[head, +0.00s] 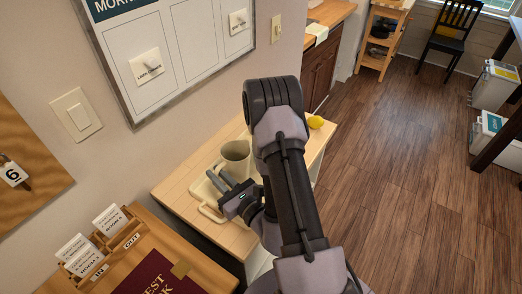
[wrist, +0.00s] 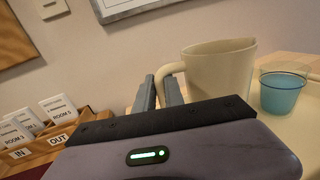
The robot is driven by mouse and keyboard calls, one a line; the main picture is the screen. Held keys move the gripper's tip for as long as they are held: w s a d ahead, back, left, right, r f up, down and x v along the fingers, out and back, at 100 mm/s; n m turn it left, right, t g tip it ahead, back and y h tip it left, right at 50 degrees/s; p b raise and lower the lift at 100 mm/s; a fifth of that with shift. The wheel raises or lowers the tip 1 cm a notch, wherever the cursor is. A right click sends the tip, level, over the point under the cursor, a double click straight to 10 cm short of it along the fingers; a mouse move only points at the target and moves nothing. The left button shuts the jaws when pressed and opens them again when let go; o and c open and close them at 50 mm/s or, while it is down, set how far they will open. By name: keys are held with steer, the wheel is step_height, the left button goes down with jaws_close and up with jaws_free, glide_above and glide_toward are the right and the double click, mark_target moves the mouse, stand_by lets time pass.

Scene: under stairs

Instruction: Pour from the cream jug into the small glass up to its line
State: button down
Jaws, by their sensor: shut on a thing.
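The cream jug (head: 236,153) stands over the wooden table against the wall; in the wrist view the jug (wrist: 220,72) looks about upright, with its handle toward my fingers. My gripper (head: 222,181) is shut on the jug's handle; its two dark fingers (wrist: 160,90) show close together there in the wrist view. The small glass (wrist: 283,88) is clear, holds blue liquid, and stands right of the jug, apart from it. The jug's inside is hidden, and the glass is hidden behind my arm in the head view.
A pale tray (head: 207,211) lies on the table (head: 176,189). A yellow lemon (head: 315,122) lies at the table's far end. IN and OUT card boxes (head: 104,243) and a dark red book (head: 152,277) are on a nearer desk. The wall is close on the left; floor is open right.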

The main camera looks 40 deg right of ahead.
steer(key=shift+w+a+f, duration=0.1)
steer(key=shift+f, duration=0.1)
steer(key=shift+f+n, duration=0.2)
steer(key=shift+n, duration=0.2)
steer(key=shift+s+r, duration=0.2)
steer(key=shift+r, duration=0.05)
step_height(320, 180, up, 4)
steer(key=p, duration=0.4)
steer(key=shift+r, duration=0.1)
steer(key=shift+f, duration=0.2)
